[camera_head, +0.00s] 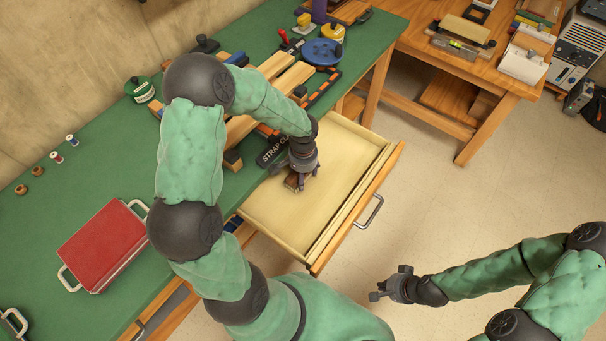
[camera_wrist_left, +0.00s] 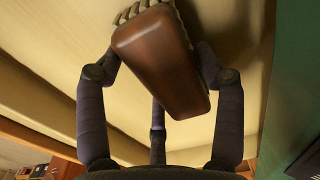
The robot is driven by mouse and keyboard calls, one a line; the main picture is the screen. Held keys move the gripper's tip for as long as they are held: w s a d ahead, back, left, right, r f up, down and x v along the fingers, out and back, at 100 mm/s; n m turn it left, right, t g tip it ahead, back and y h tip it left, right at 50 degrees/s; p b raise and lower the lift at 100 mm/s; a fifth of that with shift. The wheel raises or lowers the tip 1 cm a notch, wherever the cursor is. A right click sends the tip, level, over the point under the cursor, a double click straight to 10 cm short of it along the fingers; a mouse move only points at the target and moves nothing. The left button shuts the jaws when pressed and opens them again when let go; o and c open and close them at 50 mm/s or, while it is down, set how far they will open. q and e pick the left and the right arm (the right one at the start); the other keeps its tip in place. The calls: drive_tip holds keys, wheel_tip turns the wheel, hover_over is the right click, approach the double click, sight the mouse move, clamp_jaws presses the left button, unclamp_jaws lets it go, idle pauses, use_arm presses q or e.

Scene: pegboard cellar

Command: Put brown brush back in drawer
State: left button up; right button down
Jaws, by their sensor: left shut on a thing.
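The brown brush (camera_wrist_left: 160,62) fills the middle of the left wrist view, with pale bristles along its far edge. My left gripper (camera_wrist_left: 160,85) has its fingers around the brush and is shut on it. In the head view the left gripper (camera_head: 302,172) points down over the back left part of the open drawer (camera_head: 325,185). The brush (camera_head: 292,181) shows there as a small brown shape under the fingers. I cannot tell whether it touches the drawer floor. My right gripper (camera_head: 388,287) hangs over the floor, empty; its finger gap is unclear.
The drawer is pulled out from the green-topped bench (camera_head: 90,180) and looks otherwise empty. A red case (camera_head: 103,245) lies on the bench at left. Wooden strips, a blue disc (camera_head: 322,52) and a strap clamp label stand near the drawer. A second wooden table (camera_head: 440,60) is at the back right.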

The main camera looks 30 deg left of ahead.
use_arm(q)
drive_tip(key=shift+f, duration=0.2)
drive_tip(key=o, duration=1)
drive_tip(key=shift+r, duration=0.1)
wheel_tip(320, 180, up, 11)
drive_tip(key=p, duration=0.4)
drive_tip(key=shift+p, duration=0.35)
drive_tip(key=shift+r, duration=0.6)
